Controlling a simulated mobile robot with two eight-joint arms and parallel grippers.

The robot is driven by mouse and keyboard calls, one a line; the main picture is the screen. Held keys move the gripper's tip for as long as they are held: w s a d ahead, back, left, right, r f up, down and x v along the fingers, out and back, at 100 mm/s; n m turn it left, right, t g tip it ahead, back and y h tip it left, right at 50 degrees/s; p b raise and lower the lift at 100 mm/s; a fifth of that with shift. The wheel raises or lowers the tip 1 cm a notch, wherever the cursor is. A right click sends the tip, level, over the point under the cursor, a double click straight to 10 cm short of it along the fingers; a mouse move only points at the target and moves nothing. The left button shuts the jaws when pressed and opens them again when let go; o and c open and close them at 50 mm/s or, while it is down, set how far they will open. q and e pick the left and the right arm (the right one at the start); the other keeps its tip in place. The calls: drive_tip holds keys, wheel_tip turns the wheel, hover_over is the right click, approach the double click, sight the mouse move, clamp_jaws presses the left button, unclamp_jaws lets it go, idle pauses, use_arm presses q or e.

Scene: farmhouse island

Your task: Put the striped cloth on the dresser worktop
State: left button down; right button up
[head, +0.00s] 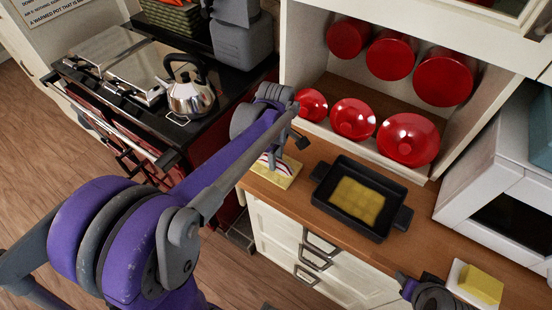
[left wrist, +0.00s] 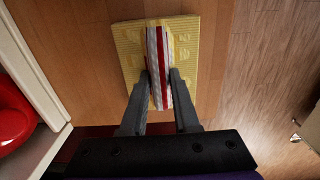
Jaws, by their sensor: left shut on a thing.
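The striped cloth (left wrist: 160,45), white with red stripes, is between the fingers of my left gripper (left wrist: 160,82) in the left wrist view. The gripper is shut on it. A flat, yellow, textured piece (left wrist: 185,45) lies directly under it; I cannot tell whether it is part of the cloth. In the head view the cloth (head: 271,164) shows at the left end of the dresser worktop (head: 300,196), partly hidden by the gripper (head: 278,150). Part of my right arm (head: 432,294) shows at the bottom right; its fingers cannot be made out.
A black tray (head: 333,206) with yellow contents stands right of the cloth. Red pots (head: 353,118) fill the shelves behind. A white dish with a yellow block (head: 480,284) is at the right, near a white microwave (head: 500,180). A kettle (head: 190,97) stands on the stove.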

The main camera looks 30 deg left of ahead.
use_arm(q)
drive_tip(key=shift+f, duration=0.2)
drive_tip(key=c, duration=0.7)
unclamp_jaws()
drive_tip(key=shift+o, duration=0.2)
drive_tip(key=shift+r, duration=0.15)
